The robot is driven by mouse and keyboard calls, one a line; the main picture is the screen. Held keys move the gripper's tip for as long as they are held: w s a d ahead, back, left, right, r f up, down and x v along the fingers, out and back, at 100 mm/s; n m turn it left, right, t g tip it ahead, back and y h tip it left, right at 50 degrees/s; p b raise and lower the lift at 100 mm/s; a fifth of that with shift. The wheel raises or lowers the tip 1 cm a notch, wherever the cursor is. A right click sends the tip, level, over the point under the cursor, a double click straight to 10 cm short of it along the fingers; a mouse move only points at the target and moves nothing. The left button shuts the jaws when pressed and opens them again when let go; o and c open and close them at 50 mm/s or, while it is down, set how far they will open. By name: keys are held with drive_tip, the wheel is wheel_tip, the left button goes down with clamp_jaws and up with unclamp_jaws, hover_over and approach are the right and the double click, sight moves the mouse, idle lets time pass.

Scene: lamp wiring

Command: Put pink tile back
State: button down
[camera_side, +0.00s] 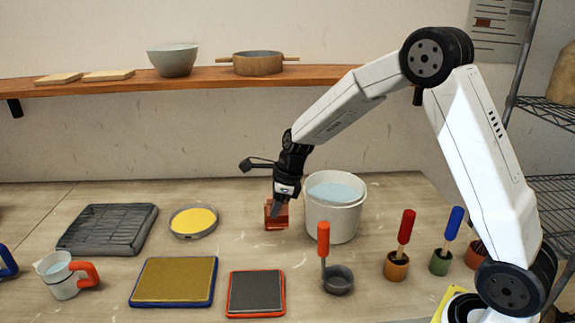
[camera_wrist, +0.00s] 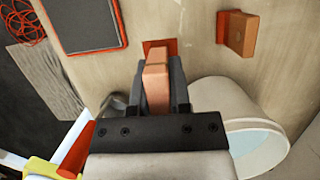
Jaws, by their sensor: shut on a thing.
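My gripper (camera_wrist: 158,68) is shut on a salmon-pink block, the pink tile (camera_wrist: 157,82), which stands out between its two dark fingers in the wrist view. A flat orange-red square (camera_wrist: 160,47) shows just beyond the tile's tip; I cannot tell whether they touch. In the side view my gripper (camera_side: 276,211) points down at reddish-orange pieces (camera_side: 273,225) on the table, left of the white bucket. The tile is hard to tell from these pieces there.
An orange block (camera_wrist: 237,33) is right of the square in the wrist view. The white bucket (camera_side: 333,218) of pale blue liquid stands close to my gripper.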

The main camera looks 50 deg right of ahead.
sight(278, 221)
drive_tip(key=shift+f, duration=3)
drive_tip(key=shift+f, duration=0.1)
drive_tip(key=shift+f, duration=1.75)
drive_tip(key=shift+f, duration=0.15)
drive_tip(key=c, duration=0.6)
unclamp_jaws()
drive_tip(key=shift+v, duration=6.1)
